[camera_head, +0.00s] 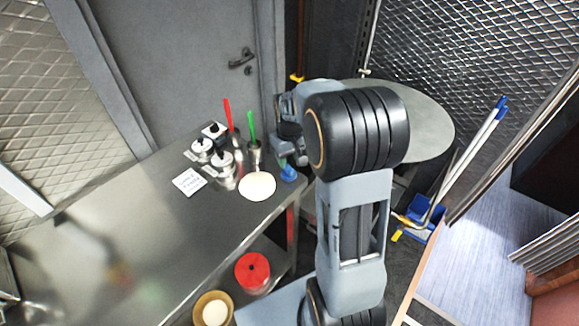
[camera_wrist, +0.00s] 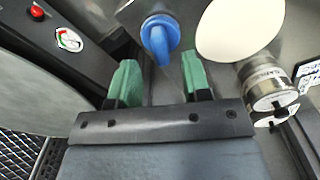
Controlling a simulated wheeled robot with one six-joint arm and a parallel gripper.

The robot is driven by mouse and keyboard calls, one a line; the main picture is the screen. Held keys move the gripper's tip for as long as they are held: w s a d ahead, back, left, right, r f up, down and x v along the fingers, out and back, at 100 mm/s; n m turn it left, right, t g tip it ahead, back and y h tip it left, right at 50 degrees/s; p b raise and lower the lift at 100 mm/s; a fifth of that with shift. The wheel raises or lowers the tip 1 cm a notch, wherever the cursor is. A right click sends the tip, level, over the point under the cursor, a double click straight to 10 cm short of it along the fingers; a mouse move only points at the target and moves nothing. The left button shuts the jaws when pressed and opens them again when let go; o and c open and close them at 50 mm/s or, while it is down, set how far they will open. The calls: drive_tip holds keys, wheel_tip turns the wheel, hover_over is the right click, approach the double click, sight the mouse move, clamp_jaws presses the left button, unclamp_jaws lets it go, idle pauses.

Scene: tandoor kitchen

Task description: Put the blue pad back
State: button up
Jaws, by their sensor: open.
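The blue pad (camera_head: 288,173) is at the far right corner of the steel counter. In the wrist view the blue pad (camera_wrist: 158,40) has a rounded, knob-like shape and lies just ahead of my fingers, between their lines. My gripper (camera_wrist: 160,78) is open, with green fingertips on either side of an empty gap. The fingers do not appear to touch the pad. In the head view my arm reaches over to this corner, and the fingertips are hard to make out there.
A pale round disc (camera_head: 257,187) lies beside the pad on the counter (camera_head: 120,225). Steel canisters (camera_head: 222,165) and holders with red and green handles stand behind it. A round grey top (camera_head: 425,120) is to the right. A red round item (camera_head: 252,271) sits on the lower shelf.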

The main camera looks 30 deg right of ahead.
sight(289, 167)
wheel_tip(289, 167, up, 7)
drive_tip(key=s+a+t, duration=0.2)
drive_tip(key=s+a, duration=0.2)
drive_tip(key=s, duration=0.4)
drive_tip(key=s+a+t, duration=0.2)
drive_tip(key=s+a, duration=0.3)
drive_tip(key=s, duration=0.3)
drive_tip(key=shift+a+r, duration=0.2)
drive_tip(key=shift+r, duration=0.05)
drive_tip(key=shift+c, duration=0.4)
idle(0.3)
